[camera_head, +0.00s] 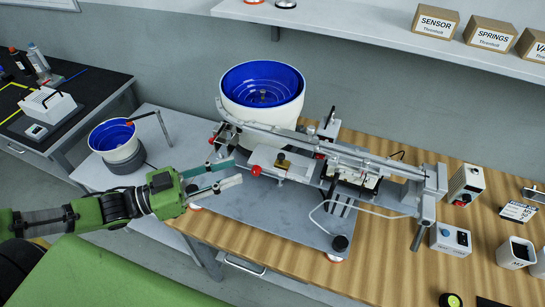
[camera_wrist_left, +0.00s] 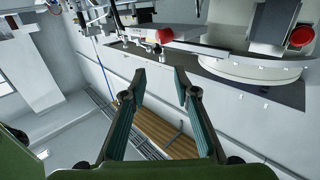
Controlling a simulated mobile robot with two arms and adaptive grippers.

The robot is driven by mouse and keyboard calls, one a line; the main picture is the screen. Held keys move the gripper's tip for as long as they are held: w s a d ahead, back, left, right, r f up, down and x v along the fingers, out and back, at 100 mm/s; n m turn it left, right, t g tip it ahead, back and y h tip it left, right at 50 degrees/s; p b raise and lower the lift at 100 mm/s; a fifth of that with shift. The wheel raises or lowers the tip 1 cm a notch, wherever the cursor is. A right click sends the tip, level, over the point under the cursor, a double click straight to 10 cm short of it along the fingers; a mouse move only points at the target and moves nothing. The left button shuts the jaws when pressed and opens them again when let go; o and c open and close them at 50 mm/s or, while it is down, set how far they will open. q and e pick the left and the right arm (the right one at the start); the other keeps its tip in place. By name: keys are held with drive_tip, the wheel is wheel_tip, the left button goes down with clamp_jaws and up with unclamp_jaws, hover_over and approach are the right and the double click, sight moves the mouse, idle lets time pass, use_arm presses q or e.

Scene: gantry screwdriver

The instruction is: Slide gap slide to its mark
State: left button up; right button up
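The feeder machine's metal rail assembly (camera_head: 330,148) runs from beside the large blue-lined bowl (camera_head: 262,85) toward the right. A red knob (camera_head: 256,170) sticks out at its near left end, beside a brass-coloured block (camera_head: 284,161) on a light metal bracket. I cannot tell for certain which part is the gap slide, and no mark is readable. My left gripper (camera_head: 238,171) is open and empty, just left of the red knob and apart from it. In the left wrist view its two fingers (camera_wrist_left: 160,78) are spread, with red knobs beyond them. My right gripper is not in view.
The machine stands on a grey plate (camera_head: 270,215) on a wooden table (camera_head: 385,265). A small blue bowl feeder (camera_head: 112,137) stands on the left side table. Control boxes (camera_head: 450,238) sit at the right. A shelf with labelled cartons (camera_head: 435,22) is above.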

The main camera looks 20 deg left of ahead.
sight(281, 155)
use_arm(q)
drive_tip(key=x, duration=1.1)
drive_tip(key=shift+w+d+r+p, duration=0.1)
drive_tip(key=shift+d+r+p, duration=0.1)
drive_tip(key=shift+d+p, duration=0.2)
drive_tip(key=shift+w+d, duration=0.45)
drive_tip(key=shift+w+d+f, duration=0.1)
drive_tip(key=shift+w+d, duration=0.05)
drive_tip(key=shift+d, duration=0.1)
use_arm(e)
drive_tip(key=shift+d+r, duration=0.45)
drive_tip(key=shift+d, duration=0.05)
use_arm(q)
drive_tip(key=shift+c, duration=0.4)
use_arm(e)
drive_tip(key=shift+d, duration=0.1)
use_arm(q)
clamp_jaws()
